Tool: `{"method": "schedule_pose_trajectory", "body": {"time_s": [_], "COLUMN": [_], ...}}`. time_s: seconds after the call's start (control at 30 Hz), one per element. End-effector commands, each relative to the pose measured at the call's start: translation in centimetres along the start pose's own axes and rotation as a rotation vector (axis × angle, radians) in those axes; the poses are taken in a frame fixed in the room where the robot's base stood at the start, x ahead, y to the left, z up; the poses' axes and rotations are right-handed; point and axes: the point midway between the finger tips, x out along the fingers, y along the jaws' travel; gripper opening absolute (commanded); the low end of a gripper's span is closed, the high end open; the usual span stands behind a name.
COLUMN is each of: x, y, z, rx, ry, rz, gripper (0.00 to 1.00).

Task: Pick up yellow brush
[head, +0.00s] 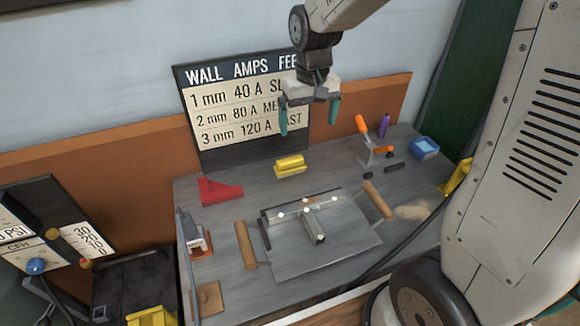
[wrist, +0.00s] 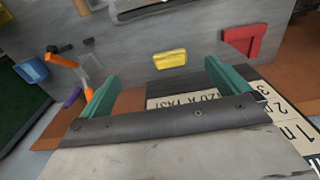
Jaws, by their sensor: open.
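The yellow brush (head: 290,165) is a small yellow block shape lying on the grey workbench, below the sign in the head view. It also shows in the wrist view (wrist: 170,59), beyond the fingertips and between them. My gripper (head: 309,118) hangs above the back of the bench in front of the sign, higher than the brush and apart from it. Its two green fingers are spread wide, with nothing between them. The wrist view shows both green fingers of my gripper (wrist: 165,82) well apart.
A red angled piece (head: 219,190) lies left of the brush. An orange-handled tool (head: 364,135), a purple item (head: 384,125) and a blue box (head: 425,147) stand to the right. A metal plate (head: 320,240) with bars lies in front. The sign (head: 240,110) stands behind.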

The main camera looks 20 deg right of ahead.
Motion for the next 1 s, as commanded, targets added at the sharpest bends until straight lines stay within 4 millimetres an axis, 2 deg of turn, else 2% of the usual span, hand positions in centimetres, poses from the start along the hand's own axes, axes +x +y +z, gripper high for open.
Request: {"method": "schedule_pose_trajectory", "body": {"time_s": [0.03,0.2,0.3,0.4,0.57,0.83,1.0], "x": [1.9,7.3,9.9,11.7,13.4,16.4,19.0], "y": [-0.2,-0.8,-1.1,-1.3,-1.5,-1.4,-1.1], "z": [-1.5,-5.5,-7.0,-8.0,-8.6,-8.4,-8.1], "rx": [-0.001,-0.001,0.000,0.000,0.001,0.001,0.000], "ry": [-0.014,-0.029,-0.035,-0.037,-0.039,-0.040,-0.042], "rz": [0.000,0.001,0.001,0.001,0.001,0.001,0.001], "gripper": [1.00,1.00,1.00,1.00,1.00,1.00,1.00]}}
